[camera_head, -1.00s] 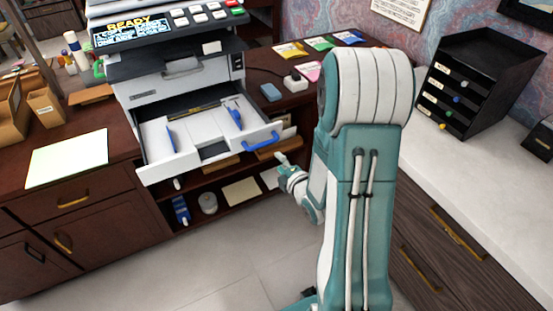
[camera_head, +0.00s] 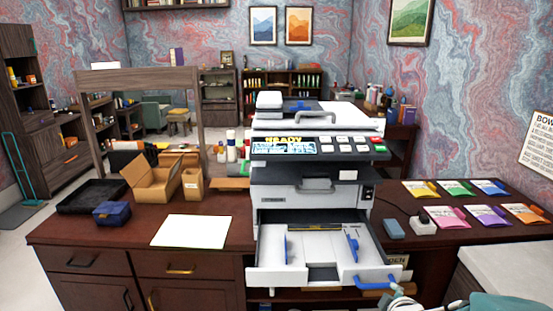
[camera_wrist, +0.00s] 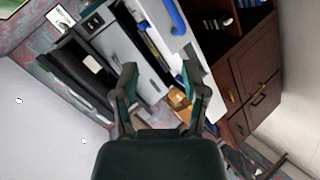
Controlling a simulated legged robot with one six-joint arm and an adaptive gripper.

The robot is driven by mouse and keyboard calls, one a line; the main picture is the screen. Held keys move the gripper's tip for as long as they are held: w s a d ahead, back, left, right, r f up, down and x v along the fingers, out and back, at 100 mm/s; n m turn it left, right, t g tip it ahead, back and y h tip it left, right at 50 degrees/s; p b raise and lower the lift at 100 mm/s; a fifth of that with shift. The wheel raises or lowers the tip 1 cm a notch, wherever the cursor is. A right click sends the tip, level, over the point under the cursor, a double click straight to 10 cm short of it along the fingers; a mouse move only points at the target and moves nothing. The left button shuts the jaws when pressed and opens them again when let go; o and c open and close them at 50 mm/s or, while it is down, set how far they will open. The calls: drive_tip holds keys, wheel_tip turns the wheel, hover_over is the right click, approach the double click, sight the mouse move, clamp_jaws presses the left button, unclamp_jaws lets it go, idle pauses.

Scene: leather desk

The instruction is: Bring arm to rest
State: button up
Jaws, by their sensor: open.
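My gripper (camera_wrist: 160,82) shows in the wrist view with two dark green fingers spread apart and nothing held between them. The printer body and a blue handle (camera_wrist: 172,15) are seen beyond it, tilted in that view. In the head view, part of my arm (camera_head: 500,304) shows at the bottom right edge, and a pale grey part of it is near the printer tray's blue handle (camera_head: 370,281). Whether it touches the handle cannot be told. Most of my arm is outside the head view.
The white printer (camera_head: 312,190) stands on the dark wooden desk (camera_head: 130,240) with its paper tray (camera_head: 272,274) pulled out. White paper (camera_head: 192,231) and an open cardboard box (camera_head: 152,182) lie to its left. Coloured packets (camera_head: 490,218) lie to its right. A pale counter (camera_head: 505,270) is at the right.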

drive_tip(key=s+a+r+m+g, duration=0.2)
drive_tip(key=s+a+r+m, duration=0.1)
drive_tip(key=s, duration=0.3)
drive_tip(key=s+a+r+m+g+y, duration=0.1)
drive_tip(key=s+a+r+m+g, duration=0.1)
drive_tip(key=s+a+r+m, duration=0.2)
drive_tip(key=s+a+r+m+g, duration=0.2)
drive_tip(key=s+a+r+m, duration=0.1)
drive_tip(key=s, duration=0.6)
drive_tip(key=shift+s+a+r+m+y, duration=0.35)
drive_tip(key=shift+s+m+y, duration=0.05)
drive_tip(key=shift+m, duration=0.3)
